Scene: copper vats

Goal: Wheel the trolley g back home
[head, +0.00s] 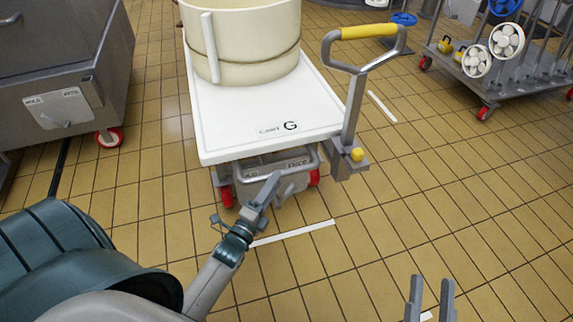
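The trolley g (240,133) has a white top marked "Cart G" and small red wheels. It stands in the upper middle of the head view, carrying a cream tub. A grey post at its right front corner rises to a looped handle with a yellow grip (369,31). A grey bar (308,163) runs low across its front. My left gripper (279,184) is at this bar and overlaps it in view. I cannot tell whether its fingers touch or hold the bar. My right gripper (430,287) is open and empty over the floor at lower right.
The cream tub (250,40) is cut off by the top edge. A grey wheeled cabinet (60,100) stands at left. A grey rack trolley (505,75) with white and blue wheels stands at upper right. White floor strips (293,233) lie near the trolley. Tiled floor is clear at right.

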